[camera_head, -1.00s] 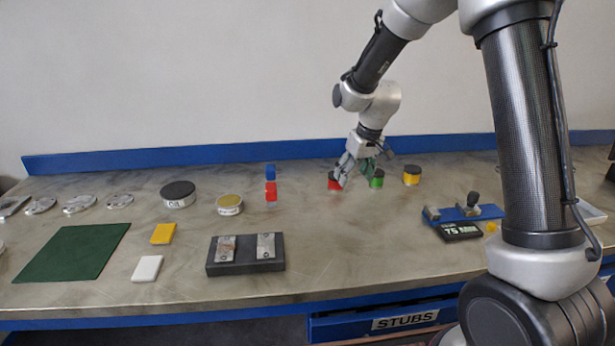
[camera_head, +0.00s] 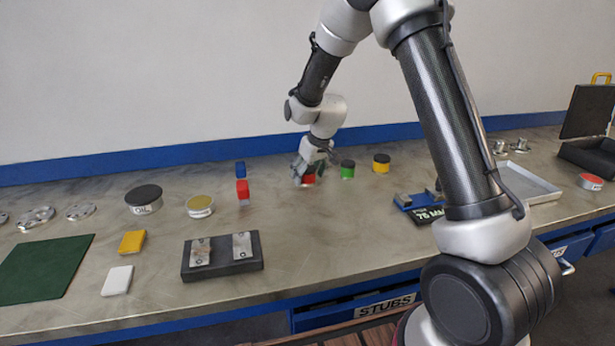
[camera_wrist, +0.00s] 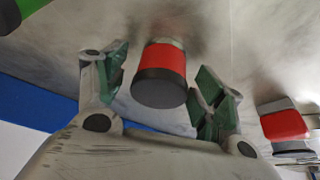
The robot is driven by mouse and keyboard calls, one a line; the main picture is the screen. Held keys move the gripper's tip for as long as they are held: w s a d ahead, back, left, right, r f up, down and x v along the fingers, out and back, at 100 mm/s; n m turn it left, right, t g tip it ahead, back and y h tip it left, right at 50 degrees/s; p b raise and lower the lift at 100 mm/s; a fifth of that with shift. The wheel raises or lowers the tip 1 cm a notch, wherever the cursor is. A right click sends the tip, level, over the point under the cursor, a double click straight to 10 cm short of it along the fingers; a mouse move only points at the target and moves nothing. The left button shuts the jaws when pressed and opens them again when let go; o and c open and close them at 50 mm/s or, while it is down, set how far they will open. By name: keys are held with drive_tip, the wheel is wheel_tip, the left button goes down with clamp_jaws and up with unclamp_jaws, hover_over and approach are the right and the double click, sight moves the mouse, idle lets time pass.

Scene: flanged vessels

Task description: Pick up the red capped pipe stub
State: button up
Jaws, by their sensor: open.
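The red capped pipe stub (camera_wrist: 163,72) has a red band and a black cap. In the wrist view it sits between the two green-padded fingers of my gripper (camera_wrist: 160,95), with a visible gap on each side. In the head view the red stub (camera_head: 308,179) stands on the bench at the back, partly hidden by my gripper (camera_head: 309,172). My gripper is open and low around the stub, not closed on it.
The green stub (camera_head: 347,169) stands close to the right of the red one, with the yellow stub (camera_head: 381,163) beyond.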

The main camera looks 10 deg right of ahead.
drive_tip(key=c, duration=1.3)
drive_tip(key=shift+r, duration=0.1)
